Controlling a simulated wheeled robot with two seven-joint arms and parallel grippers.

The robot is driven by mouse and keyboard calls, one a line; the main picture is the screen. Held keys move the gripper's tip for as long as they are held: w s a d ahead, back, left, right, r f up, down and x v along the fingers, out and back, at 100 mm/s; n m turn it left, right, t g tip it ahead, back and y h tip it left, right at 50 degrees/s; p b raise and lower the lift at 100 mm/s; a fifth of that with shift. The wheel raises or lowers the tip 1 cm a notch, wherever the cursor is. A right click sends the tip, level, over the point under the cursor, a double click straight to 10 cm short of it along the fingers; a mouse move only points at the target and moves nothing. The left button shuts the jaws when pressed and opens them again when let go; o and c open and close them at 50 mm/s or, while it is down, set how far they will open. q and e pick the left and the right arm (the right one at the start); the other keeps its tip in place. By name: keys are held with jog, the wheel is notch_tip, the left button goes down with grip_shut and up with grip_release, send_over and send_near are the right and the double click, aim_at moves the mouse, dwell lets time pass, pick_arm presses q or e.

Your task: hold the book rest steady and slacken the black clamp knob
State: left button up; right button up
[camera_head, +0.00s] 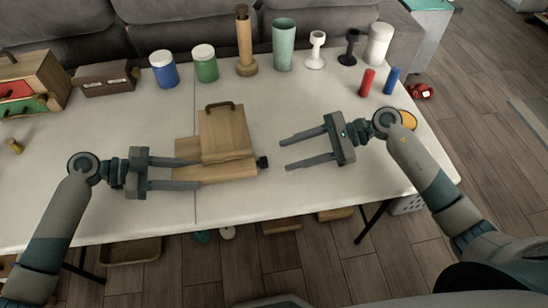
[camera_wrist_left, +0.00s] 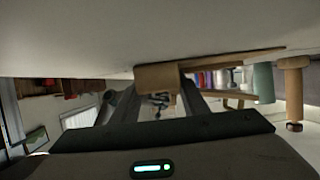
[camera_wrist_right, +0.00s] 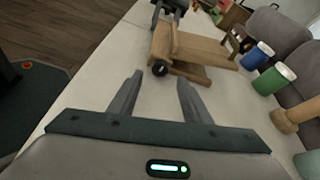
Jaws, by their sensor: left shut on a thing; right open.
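The wooden book rest (camera_head: 224,131) stands on the white table, its board raised above a flat base, with a dark handle-like loop at the board's top edge. The black clamp knob (camera_head: 262,162) sticks out at the base's right side; it also shows as a round black disc in the right wrist view (camera_wrist_right: 160,68). My left gripper (camera_head: 200,173) is shut on the left end of the base, which shows between its fingers in the left wrist view (camera_wrist_left: 157,77). My right gripper (camera_head: 286,155) is open and empty, a short gap right of the knob, its fingers pointing toward it.
Along the back stand a blue jar (camera_head: 164,69), a green jar (camera_head: 205,63), a wooden cylinder (camera_head: 244,42), a green cup (camera_head: 284,45) and other items. Red (camera_head: 366,82) and blue (camera_head: 391,80) cylinders stand at right. The table in front is clear.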

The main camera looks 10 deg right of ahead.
aim_at(274, 166)
jog(key=shift+x, duration=2.9)
jog(key=c, duration=1.1)
